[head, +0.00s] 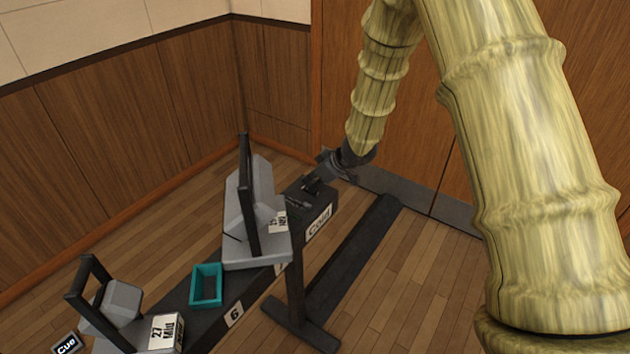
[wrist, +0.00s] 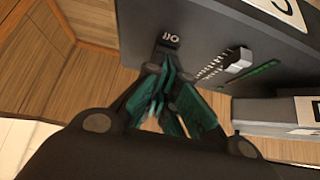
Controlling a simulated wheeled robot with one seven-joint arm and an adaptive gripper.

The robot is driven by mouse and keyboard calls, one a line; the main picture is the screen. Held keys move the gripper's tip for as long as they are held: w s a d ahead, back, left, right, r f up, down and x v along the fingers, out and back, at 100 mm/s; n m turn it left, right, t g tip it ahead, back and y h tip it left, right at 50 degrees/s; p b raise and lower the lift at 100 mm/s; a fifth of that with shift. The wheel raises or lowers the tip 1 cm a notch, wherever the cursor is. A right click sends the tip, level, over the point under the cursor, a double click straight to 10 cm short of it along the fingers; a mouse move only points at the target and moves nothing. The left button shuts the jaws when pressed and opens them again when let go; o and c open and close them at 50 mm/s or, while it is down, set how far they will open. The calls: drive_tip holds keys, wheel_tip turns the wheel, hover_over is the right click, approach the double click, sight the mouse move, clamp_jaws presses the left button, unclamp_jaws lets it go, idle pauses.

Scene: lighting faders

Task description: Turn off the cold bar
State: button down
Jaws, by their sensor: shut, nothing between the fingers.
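The dark box labelled "Cold" (head: 318,222) stands at the far end of a long dark beam in the head view. In the wrist view the box's dark panel (wrist: 215,30) carries a light grey slider knob (wrist: 238,62), a row of white scale marks (wrist: 211,67), and a green strip (wrist: 262,72) on the knob's other side. My gripper's fingertips (wrist: 166,62) are by a small marked tag at the panel's edge, left of the knob. I cannot tell whether they touch the panel.
A grey lamp unit with a dark yoke (head: 257,215) stands beside the Cold box. Further along are a teal open tray (head: 206,286), a "6" tag (head: 234,314), and another lamp unit labelled "27 Mid" (head: 166,332). A dark stand foot (head: 355,258) lies on the wood floor.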

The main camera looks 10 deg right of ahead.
drive_tip(key=shift+w+a+r, duration=0.1)
drive_tip(key=shift+r, duration=0.05)
drive_tip(key=shift+w+a+p, duration=0.3)
drive_tip(key=shift+w+p, duration=0.05)
drive_tip(key=shift+p, duration=0.3)
wheel_tip(320, 180, up, 4)
drive_tip(key=p, duration=0.5)
drive_tip(key=shift+s+d+r+p, duration=0.15)
drive_tip(key=shift+r+p, duration=0.05)
drive_tip(key=shift+p, duration=0.1)
drive_tip(key=s+d+r+b, duration=0.1)
drive_tip(key=s+d+r, duration=0.4)
drive_tip(key=s, duration=0.1)
drive_tip(key=shift+r, duration=0.35)
drive_tip(key=shift+d, duration=0.1)
